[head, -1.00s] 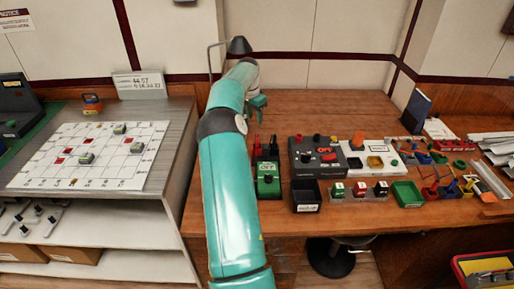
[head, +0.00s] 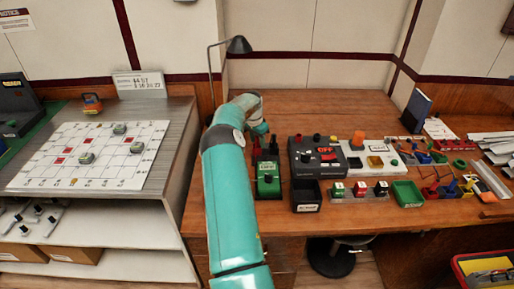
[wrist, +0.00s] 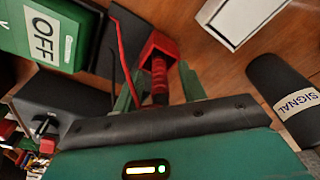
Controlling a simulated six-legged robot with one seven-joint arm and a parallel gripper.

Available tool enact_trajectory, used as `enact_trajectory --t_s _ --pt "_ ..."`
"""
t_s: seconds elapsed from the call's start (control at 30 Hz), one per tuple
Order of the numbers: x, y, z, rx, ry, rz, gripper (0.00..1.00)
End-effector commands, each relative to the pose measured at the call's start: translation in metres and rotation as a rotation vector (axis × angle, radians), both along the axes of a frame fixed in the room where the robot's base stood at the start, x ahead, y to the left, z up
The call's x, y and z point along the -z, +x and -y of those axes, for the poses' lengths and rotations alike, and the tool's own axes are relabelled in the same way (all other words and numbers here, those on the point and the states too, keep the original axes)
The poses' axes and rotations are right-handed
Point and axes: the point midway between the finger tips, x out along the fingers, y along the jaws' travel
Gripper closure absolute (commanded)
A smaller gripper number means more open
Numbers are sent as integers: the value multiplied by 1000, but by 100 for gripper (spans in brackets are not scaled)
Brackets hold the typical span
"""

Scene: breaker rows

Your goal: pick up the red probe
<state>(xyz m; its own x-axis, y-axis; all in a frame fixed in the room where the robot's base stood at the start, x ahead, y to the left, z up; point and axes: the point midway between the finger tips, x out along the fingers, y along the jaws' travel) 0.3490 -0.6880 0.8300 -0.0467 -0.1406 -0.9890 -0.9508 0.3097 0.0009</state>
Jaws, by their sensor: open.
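The red probe (wrist: 158,68) shows in the wrist view with a thick red head and a ribbed, darker red grip. A red lead runs beside it. In the head view the red probe (head: 273,144) stands behind the green meter. My gripper (wrist: 158,88) is open, with its green fingers on either side of the probe's grip; I cannot tell whether they touch it. In the head view my gripper (head: 262,129) is low over the desk, just behind the probe, and partly hidden by my arm.
The green meter labelled OFF (head: 268,181) stands in front of the probe. A dark part labelled SIGNAL (wrist: 284,88) is close on the right. The back desk is clear.

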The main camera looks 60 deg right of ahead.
Motion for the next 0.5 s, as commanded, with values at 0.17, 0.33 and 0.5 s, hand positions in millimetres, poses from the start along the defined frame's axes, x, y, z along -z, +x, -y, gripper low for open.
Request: enact_trajectory --t_s 0.17,0.33,0.5 --pt "1 0 1 0 -1 1 59" --pt "1 0 0 0 -1 1 84" --pt "1 0 0 0 -1 1 100"
